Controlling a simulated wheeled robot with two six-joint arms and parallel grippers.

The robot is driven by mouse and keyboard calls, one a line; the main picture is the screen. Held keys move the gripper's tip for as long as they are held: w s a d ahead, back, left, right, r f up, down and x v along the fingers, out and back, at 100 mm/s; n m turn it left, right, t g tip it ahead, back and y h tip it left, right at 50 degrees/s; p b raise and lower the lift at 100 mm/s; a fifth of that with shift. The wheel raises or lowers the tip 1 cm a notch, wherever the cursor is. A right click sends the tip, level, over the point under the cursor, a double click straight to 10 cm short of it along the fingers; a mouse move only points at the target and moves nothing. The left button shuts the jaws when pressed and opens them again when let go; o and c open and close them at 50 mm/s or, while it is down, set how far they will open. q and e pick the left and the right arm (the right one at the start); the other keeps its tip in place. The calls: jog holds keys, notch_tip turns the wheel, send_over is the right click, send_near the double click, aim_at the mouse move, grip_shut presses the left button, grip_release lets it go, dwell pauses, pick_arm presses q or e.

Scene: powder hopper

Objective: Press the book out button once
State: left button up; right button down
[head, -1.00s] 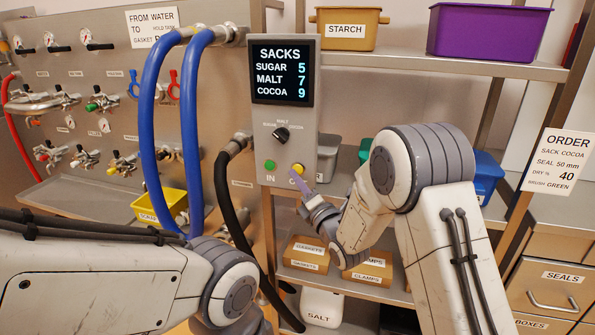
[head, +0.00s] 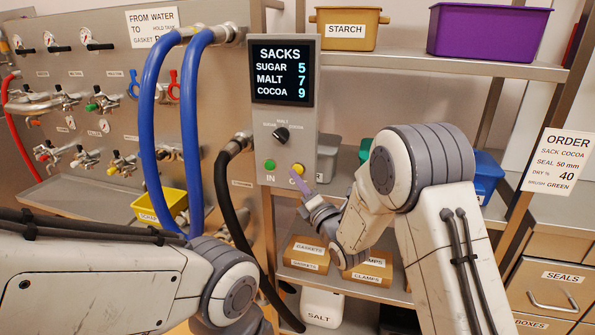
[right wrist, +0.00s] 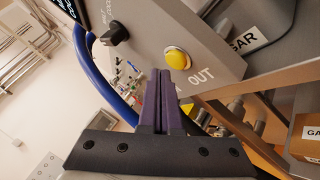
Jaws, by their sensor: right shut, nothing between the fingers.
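The grey control box (head: 308,110) has a screen (head: 281,75) reading SUGAR 5, MALT 7, COCOA 9. Below it are a black selector knob (head: 282,134), a green IN button (head: 270,164) and a yellow OUT button (head: 297,169). The knob's pale mark points up and right, towards COCOA. My right gripper (head: 301,180) is shut and empty, its purple fingertips close to the OUT button. In the right wrist view the fingertips (right wrist: 162,72) are just below the yellow button (right wrist: 178,57); I cannot tell whether they touch it. My left gripper is out of view.
Blue hoses (head: 192,130) and a black hose (head: 232,200) hang left of the box. A shelf (head: 400,64) with a STARCH bin (head: 347,30) and a purple bin (head: 492,30) is at the right. An order sign (head: 563,173) reads SACK COCOA.

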jog(key=shift+w, duration=0.1)
jog(key=shift+w+d+b, duration=0.1)
jog(key=shift+w+b, duration=0.25)
jog(key=shift+b, duration=0.05)
jog(key=shift+w+d+b, duration=0.15)
jog(key=shift+w+b, duration=0.15)
jog(key=shift+w, duration=0.05)
dwell(0.6)
jog(key=shift+s, duration=0.15)
dwell(0.3)
jog(key=shift+s+a+b, duration=0.2)
jog(key=shift+s+b, duration=0.3)
jog(key=shift+s, duration=0.1)
